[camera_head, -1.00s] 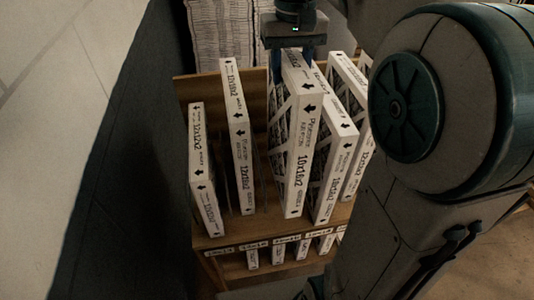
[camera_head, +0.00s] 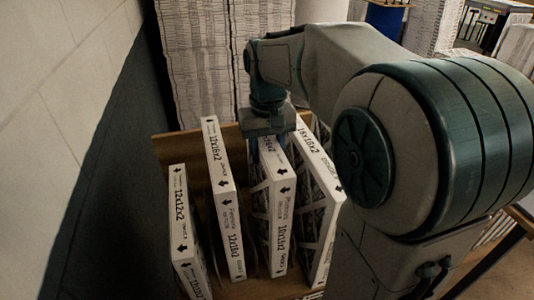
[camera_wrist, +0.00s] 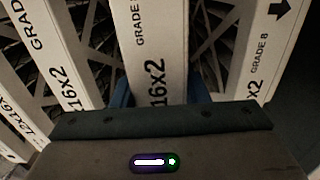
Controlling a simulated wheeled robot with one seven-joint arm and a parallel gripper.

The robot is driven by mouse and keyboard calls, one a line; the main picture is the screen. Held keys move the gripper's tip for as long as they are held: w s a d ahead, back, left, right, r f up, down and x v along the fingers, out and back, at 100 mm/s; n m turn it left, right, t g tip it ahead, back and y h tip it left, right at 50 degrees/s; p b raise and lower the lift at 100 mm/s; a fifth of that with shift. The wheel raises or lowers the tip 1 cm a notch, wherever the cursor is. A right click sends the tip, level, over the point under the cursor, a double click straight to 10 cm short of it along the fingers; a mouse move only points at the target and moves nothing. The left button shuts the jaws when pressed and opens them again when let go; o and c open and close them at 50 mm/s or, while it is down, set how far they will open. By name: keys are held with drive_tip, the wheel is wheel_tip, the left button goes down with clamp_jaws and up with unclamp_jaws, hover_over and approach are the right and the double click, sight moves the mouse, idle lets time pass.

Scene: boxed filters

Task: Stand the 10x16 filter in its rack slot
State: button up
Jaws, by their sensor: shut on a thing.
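The 10x16 filter (camera_head: 279,215) is a thin white-edged box standing upright in the row of filters. My gripper (camera_head: 267,145) is shut on its top edge. In the wrist view the filter (camera_wrist: 152,50) is in the middle, its label ending in "16x2", with a blue finger on each side of it. The wooden rack (camera_head: 166,150) holds the row. The filter's lower end is low in the head view; I cannot tell whether it rests in a slot, as the slot labels are out of view.
The 12x12x2 filter (camera_head: 186,235) and a 12x16x2 filter (camera_head: 224,200) stand to the left. A larger filter (camera_head: 322,170) stands close on the right. White stacks (camera_head: 195,60) rise behind the rack, and a wall (camera_head: 75,90) is at the left.

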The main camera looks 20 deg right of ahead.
drive_tip(key=shift+f, duration=0.4)
drive_tip(key=shift+f+b, duration=0.4)
drive_tip(key=shift+f, duration=0.2)
drive_tip(key=o, duration=1.3)
drive_tip(key=shift+o, duration=0.2)
